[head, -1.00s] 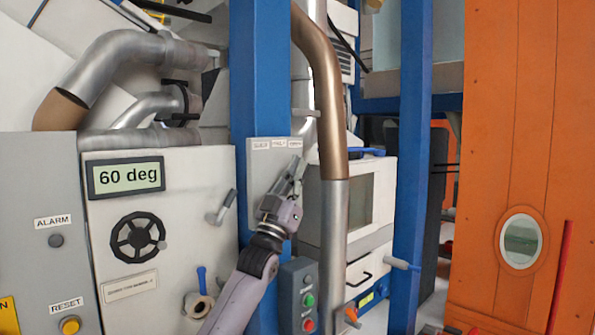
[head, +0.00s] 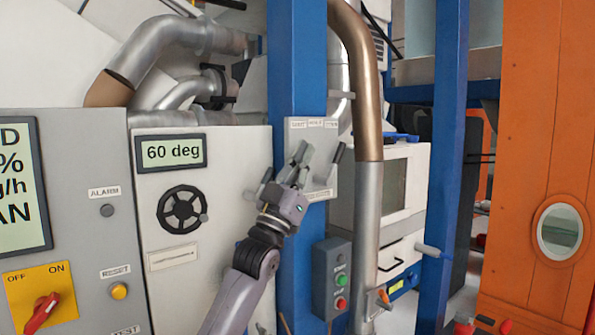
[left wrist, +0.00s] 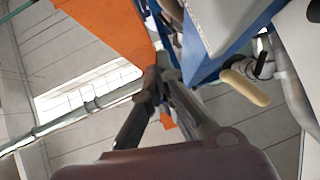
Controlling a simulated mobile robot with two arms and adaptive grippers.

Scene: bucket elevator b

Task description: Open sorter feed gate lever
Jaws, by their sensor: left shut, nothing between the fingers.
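A grey plate (head: 318,135) with small labels along its top is fixed to the blue column. A dark-tipped lever (head: 337,154) stands at its right side, tilted up to the right; I take it for the feed gate lever. My left gripper (head: 299,157) is shut and empty in front of the plate, left of the lever. Its fingers point up and hide part of the plate; whether they touch anything I cannot tell. In the left wrist view the gripper (left wrist: 165,85) shows shut fingers, with a cream rounded handle (left wrist: 244,88) to their right. My right gripper is not in view.
A bronze and steel pipe (head: 367,180) runs down just right of the plate. A button box (head: 332,278) sits below it. A white cabinet with a black handwheel (head: 182,209) and a small grey handle (head: 262,187) stands left. An orange wall (head: 535,120) is at right.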

